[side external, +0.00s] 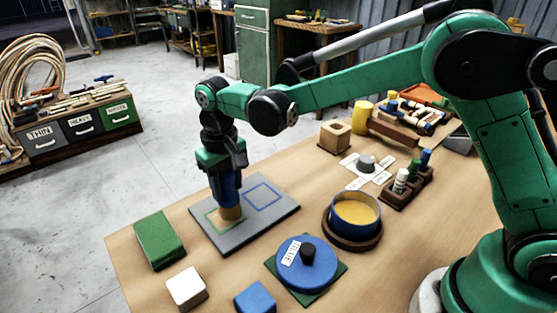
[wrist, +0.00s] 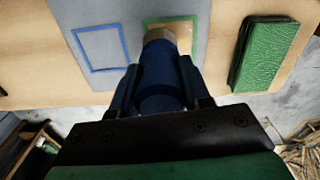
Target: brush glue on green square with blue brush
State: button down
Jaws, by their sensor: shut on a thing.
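My gripper (wrist: 157,100) is shut on the blue brush (wrist: 160,82) and holds it upright, bristles down, over the grey board. In the side view the brush's tan bristles (side external: 231,214) are at the green square (side external: 212,222) and seem to touch the board. The green square also shows in the wrist view (wrist: 186,20), partly hidden behind the brush. The blue square outline (side external: 263,196) lies beside it on the grey board (side external: 272,219). A blue pot (side external: 355,218) with yellow-tan glue stands open on a round brown base. Its blue lid (side external: 318,270), labelled GLUE, lies nearer the camera.
A green block (side external: 158,240), a white block (side external: 187,288) and a blue block (side external: 256,298) lie near the board. A brown rack (side external: 405,187) with several small items stands right of the pot. A wooden block with a hole (side external: 335,136) stands behind.

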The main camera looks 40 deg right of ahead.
jog(key=shift+d, duration=0.85)
jog(key=shift+a, duration=3.15)
notch_tip(320, 180, up, 8)
jog(key=shift+f, duration=0.2)
jog(key=shift+f, duration=3.6)
jog(key=shift+d+f, duration=0.25)
jog(key=shift+d, duration=3.05)
jog(key=shift+a, duration=3.45)
notch_tip(320, 180, up, 8)
